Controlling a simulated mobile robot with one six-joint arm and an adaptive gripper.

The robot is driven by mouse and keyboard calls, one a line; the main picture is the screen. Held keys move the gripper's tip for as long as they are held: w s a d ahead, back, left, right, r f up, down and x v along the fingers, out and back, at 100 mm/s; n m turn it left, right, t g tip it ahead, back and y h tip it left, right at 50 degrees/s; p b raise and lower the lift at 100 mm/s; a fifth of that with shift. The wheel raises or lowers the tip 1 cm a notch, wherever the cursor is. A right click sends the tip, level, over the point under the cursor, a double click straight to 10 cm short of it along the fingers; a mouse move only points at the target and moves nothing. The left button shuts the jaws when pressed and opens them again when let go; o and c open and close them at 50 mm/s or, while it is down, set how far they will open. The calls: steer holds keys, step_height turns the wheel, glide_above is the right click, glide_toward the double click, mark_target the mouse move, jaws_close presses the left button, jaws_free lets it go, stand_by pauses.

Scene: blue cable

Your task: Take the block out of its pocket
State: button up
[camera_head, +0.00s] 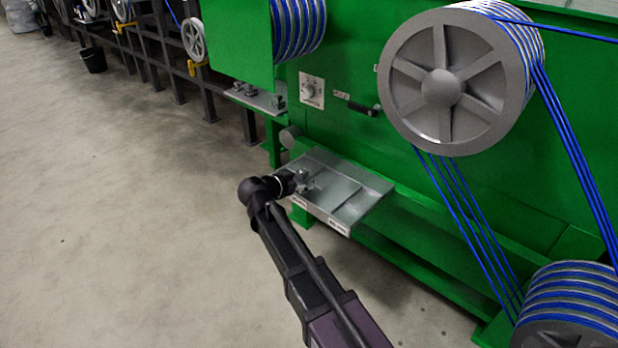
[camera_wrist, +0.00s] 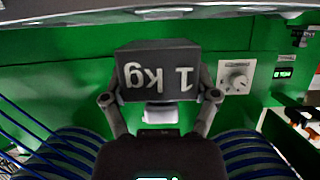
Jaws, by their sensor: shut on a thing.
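The block (camera_wrist: 158,68) is dark grey and marked "1 kg", which reads upside down in the wrist view. My gripper (camera_wrist: 160,98) has one finger on each side of the block and is shut on it. In the head view my gripper (camera_head: 304,182) is over the left part of a grey metal tray (camera_head: 368,193) on the green machine. The block cannot be made out clearly there. I cannot tell from these views whether the block's base is clear of its pocket.
The tray has a raised rim, a divider and white labels on its front edge. A knob panel (camera_head: 312,90) and a black handle (camera_head: 364,108) are on the green wall behind. A large grey wheel (camera_head: 441,87) with blue cable stands right. Open floor lies left.

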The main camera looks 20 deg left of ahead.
steer(key=s+a+r+p, duration=0.1)
steer(key=s+a, duration=0.2)
steer(key=s, duration=0.9)
steer(key=shift+r, duration=0.15)
steer(key=shift+s, duration=0.1)
